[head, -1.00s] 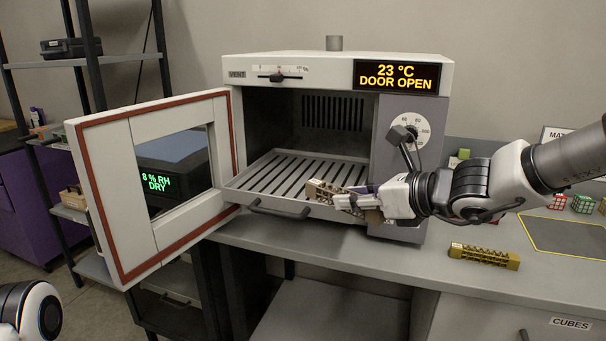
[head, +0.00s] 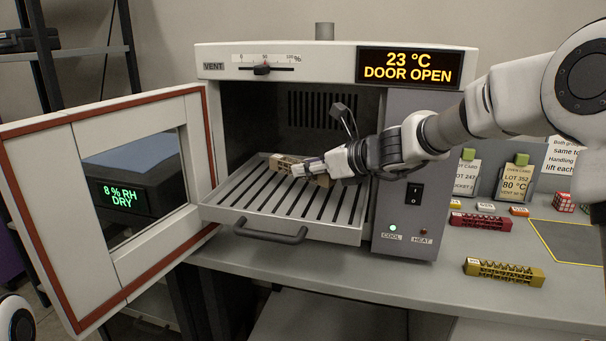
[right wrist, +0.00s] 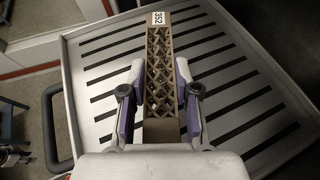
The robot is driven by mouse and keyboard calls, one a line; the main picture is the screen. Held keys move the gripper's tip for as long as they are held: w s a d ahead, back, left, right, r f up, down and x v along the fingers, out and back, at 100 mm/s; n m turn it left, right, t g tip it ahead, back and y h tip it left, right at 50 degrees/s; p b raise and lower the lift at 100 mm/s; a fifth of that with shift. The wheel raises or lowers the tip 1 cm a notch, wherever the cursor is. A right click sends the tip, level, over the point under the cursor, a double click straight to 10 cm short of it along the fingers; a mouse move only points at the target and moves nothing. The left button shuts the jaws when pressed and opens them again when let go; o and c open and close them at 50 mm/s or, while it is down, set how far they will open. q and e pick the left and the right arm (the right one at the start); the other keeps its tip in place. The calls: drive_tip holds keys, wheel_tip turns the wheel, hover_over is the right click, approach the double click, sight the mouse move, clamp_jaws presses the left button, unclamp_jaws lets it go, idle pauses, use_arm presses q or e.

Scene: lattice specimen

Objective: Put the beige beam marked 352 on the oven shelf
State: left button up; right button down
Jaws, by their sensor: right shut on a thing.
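The beige lattice beam marked 352 (head: 284,162) is over the slatted oven shelf (head: 229,209), which is pulled partly out of the open oven. My right gripper (head: 304,168) is shut on the beam. The right wrist view shows the beam (right wrist: 160,48) lying lengthwise between the fingers of the gripper (right wrist: 161,92), its 352 label at the far end. Below it are the shelf slats (right wrist: 97,75). I cannot tell if the beam touches the shelf. My left gripper is out of view; only part of my left arm shows at the lower left.
The oven door (head: 88,270) stands open at the left. The shelf handle (head: 270,236) sticks out in front. A yellow beam (head: 503,271) and a red beam (head: 481,222) lie on the bench at the right, near oven cards (head: 516,180). Most of the shelf is bare.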

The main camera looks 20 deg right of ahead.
sight(304, 188)
drive_tip(key=shift+w, duration=1.2)
drive_tip(key=shift+w+p, duration=0.4)
drive_tip(key=shift+w, duration=0.15)
wheel_tip(304, 188, down, 4)
drive_tip(key=shift+s+r+b, duration=0.1)
drive_tip(key=shift+r+b, duration=0.15)
drive_tip(key=shift+b, duration=0.45)
drive_tip(key=shift+f, duration=0.2)
drive_tip(key=shift+r, duration=0.1)
drive_tip(key=c, duration=0.9)
unclamp_jaws()
drive_tip(key=shift+f, duration=0.2)
drive_tip(key=shift+o, duration=0.2)
